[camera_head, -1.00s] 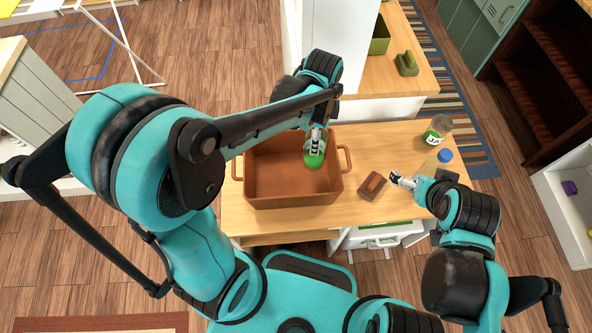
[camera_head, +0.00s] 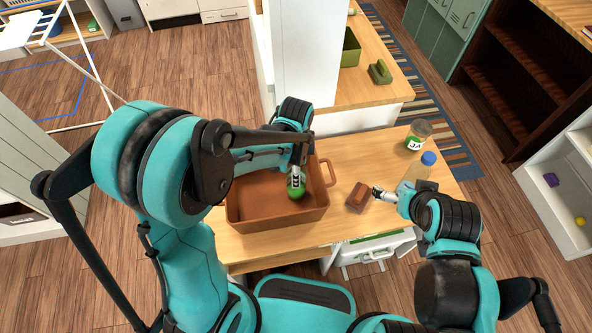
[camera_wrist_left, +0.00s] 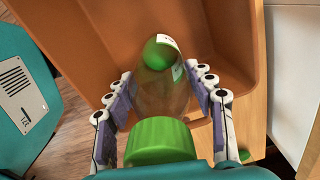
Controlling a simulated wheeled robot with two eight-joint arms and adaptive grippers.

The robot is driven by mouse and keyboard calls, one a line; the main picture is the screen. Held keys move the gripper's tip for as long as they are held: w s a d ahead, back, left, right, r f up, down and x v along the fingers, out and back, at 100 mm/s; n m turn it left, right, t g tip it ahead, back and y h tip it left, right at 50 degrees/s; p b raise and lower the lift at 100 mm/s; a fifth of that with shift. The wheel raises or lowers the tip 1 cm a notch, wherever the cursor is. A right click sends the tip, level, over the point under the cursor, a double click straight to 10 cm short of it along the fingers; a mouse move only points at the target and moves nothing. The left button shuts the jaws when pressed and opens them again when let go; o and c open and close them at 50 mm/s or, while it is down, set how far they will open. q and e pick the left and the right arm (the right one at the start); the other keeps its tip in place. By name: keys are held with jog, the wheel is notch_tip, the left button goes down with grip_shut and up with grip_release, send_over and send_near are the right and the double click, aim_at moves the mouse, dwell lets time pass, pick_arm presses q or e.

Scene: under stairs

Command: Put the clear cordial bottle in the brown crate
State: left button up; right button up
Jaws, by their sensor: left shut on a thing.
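The clear cordial bottle (camera_wrist_left: 160,92) is see-through with a green cap (camera_wrist_left: 160,140); green also shows at its far end. My left gripper (camera_wrist_left: 158,84) is shut around its body, one finger on each side. In the head view the bottle (camera_head: 297,192) shows mostly as green below my left gripper (camera_head: 297,174). The brown crate (camera_head: 279,227) stands on the wooden table, and the bottle is over its inside, near the right wall. I cannot tell whether it touches the floor. My right gripper (camera_head: 379,192) is low by a brown block; its jaws are too small to judge.
The brown block (camera_head: 357,196) lies right of the crate. A white pillar (camera_head: 305,55) rises behind the crate.

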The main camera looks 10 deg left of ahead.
pick_arm(q)
jog(key=o, duration=1.7)
jog(key=shift+f, duration=0.1)
notch_tip(320, 180, up, 11)
jog(key=p, duration=0.4)
jog(key=shift+a+r, duration=0.1)
jog(key=shift+r, duration=0.7)
jog(key=s+a+r+n+t, duration=0.2)
jog(key=s+a+n+t, duration=0.1)
jog(key=n, duration=0.5)
jog(key=s+a+r+n+t, duration=0.3)
jog(key=s+a+n+t, duration=0.1)
jog(key=s+a+n, duration=0.1)
jog(key=s+n, duration=0.1)
jog(key=n, duration=0.1)
jog(key=shift+s+a+r+n, duration=0.2)
jog(key=shift+s+r+n, duration=0.1)
jog(key=shift+s+n, duration=0.1)
